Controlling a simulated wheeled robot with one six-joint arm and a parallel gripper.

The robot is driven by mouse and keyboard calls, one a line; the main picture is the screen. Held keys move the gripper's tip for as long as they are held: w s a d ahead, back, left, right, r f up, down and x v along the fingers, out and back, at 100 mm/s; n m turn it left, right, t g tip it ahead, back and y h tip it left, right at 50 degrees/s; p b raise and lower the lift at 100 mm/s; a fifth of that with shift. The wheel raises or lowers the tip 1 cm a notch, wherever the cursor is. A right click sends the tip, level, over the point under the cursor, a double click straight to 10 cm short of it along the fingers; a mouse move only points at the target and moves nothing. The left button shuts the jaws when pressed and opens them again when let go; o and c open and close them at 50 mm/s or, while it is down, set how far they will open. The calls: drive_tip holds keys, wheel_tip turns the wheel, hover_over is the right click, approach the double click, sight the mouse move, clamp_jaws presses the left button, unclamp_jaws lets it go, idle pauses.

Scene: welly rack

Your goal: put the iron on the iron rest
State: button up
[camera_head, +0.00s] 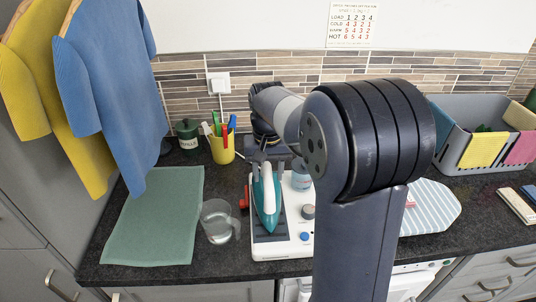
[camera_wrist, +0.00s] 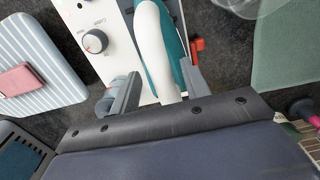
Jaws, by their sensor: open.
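A teal iron with a white handle (camera_head: 266,193) sits on the dark sloped plate, which looks like the iron rest (camera_head: 257,224), on a white station base (camera_head: 270,246). My gripper (camera_head: 268,172) is above the rear of the iron, its fingers apart. In the wrist view my gripper (camera_wrist: 160,72) is open, with one finger on each side of the iron's white handle (camera_wrist: 154,45). I cannot tell whether either finger touches it. The base's grey knob (camera_wrist: 95,41) and a red part (camera_wrist: 198,46) show beside the iron. My arm hides the station's right side.
A glass jug (camera_head: 218,222) stands close left of the station, near a green mat (camera_head: 152,222). A yellow cup of pens (camera_head: 222,150) stands behind. To the right are a striped ironing pad (camera_head: 428,208) and a grey basket (camera_head: 465,150) with cloths.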

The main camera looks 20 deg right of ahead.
wheel_tip(320, 180, up, 8)
drive_tip(key=shift+d, duration=0.1)
idle(1.4)
